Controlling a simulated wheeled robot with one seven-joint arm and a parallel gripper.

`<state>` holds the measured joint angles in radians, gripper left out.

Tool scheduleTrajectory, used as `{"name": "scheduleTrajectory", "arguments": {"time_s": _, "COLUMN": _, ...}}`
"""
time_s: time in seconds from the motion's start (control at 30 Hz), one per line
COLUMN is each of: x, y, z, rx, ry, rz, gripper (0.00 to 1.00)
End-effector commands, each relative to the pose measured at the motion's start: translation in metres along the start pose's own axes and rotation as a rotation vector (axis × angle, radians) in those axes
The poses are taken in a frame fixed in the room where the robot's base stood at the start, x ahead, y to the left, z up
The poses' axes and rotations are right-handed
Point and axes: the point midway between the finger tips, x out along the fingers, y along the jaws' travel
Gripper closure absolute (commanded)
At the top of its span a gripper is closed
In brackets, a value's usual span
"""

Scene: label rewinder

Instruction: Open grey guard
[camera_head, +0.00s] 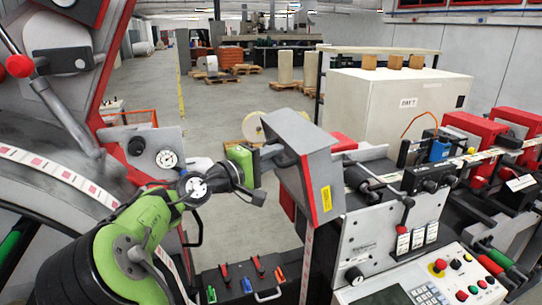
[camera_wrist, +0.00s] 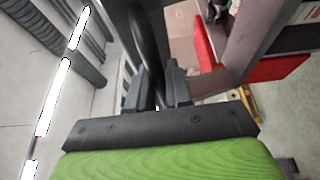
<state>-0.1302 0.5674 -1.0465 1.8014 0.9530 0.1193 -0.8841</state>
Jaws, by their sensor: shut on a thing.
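The grey guard (camera_head: 319,176) is a boxy grey cover with a red edge and a yellow label, at the middle of the head view on the left side of the machine. My gripper (camera_head: 268,153) reaches it from the left, at the guard's left edge. In the wrist view my gripper's two dark fingers (camera_wrist: 157,85) are closed around a dark, curved bar (camera_wrist: 150,45), which looks like the guard's handle. The guard appears tilted out from the machine face. The handle is mostly hidden by my gripper in the head view.
A control panel (camera_head: 425,285) with buttons is at the lower right. Red units (camera_head: 470,140) stand along the web at the right. A large label roll (camera_head: 50,185) and a red-framed machine part are at the left. Pallets (camera_head: 287,86) lie farther back on open floor.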

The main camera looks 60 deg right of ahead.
Motion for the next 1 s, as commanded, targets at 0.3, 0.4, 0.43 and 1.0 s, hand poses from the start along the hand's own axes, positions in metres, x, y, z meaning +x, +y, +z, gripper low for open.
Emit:
{"name": "scheduleTrajectory", "arguments": {"time_s": 0.3, "x": 0.030, "y": 0.035, "z": 0.014, "rx": 0.038, "ry": -0.005, "rz": -0.087, "gripper": 1.00}}
{"name": "scheduleTrajectory", "arguments": {"time_s": 0.4, "x": 0.035, "y": 0.036, "z": 0.016, "rx": 0.036, "ry": -0.004, "rz": -0.086, "gripper": 1.00}}
{"name": "scheduleTrajectory", "arguments": {"time_s": 0.43, "x": 0.035, "y": 0.035, "z": 0.016, "rx": 0.036, "ry": -0.003, "rz": -0.086, "gripper": 1.00}}
{"name": "scheduleTrajectory", "arguments": {"time_s": 1.0, "x": 0.031, "y": 0.033, "z": 0.014, "rx": 0.036, "ry": 0.000, "rz": -0.085, "gripper": 0.75}}
